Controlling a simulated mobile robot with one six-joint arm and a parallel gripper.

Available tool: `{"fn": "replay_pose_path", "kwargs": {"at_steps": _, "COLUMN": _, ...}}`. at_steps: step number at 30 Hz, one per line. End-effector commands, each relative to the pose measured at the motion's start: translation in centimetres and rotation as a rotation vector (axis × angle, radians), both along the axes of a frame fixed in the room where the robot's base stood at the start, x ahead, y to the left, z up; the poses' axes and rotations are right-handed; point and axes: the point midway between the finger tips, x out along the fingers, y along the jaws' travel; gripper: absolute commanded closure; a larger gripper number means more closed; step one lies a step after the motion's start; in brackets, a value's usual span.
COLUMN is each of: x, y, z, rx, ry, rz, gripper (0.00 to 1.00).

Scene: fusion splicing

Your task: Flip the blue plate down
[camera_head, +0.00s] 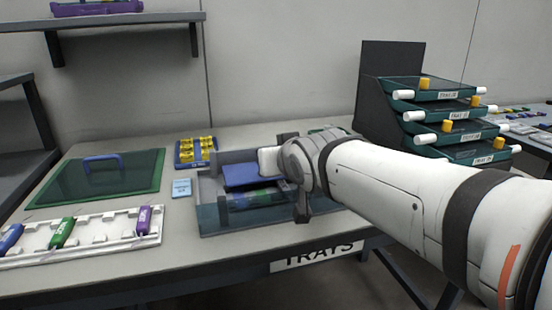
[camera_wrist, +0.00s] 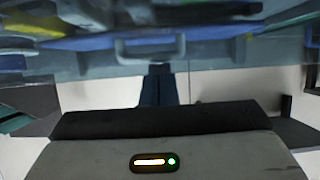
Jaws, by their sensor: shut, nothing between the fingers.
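The blue plate (camera_head: 252,175) is in the head view, tilted inside a grey, see-through-walled tray (camera_head: 210,215) on the table. Its right end is partly hidden by my wrist. A blue strip (camera_wrist: 90,43) crosses the top of the wrist view; I cannot tell whether it is the plate. My gripper (camera_wrist: 158,72) is shut and empty, its dark fingers pointing toward the tray. In the head view my arm's end lies over the tray's right part, close to the plate; whether it touches the plate is hidden.
Yellow pieces sit in a blue rack (camera_head: 185,160) behind. Stacked green trays (camera_head: 445,105) stand right. Bare table shows around the blue card (camera_head: 181,188).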

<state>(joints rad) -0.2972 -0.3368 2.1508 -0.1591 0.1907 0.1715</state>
Motion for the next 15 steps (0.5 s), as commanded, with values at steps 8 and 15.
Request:
{"fn": "replay_pose_path", "kwargs": {"at_steps": 8, "x": -0.3, "y": -0.1, "z": -0.7, "rx": -0.012, "ry": 0.045, "rz": -0.002, "gripper": 1.0}}
{"fn": "replay_pose_path", "kwargs": {"at_steps": 15, "x": -0.1, "y": 0.0, "z": 4.7, "rx": -0.005, "ry": 0.023, "rz": 0.0, "gripper": 1.0}}
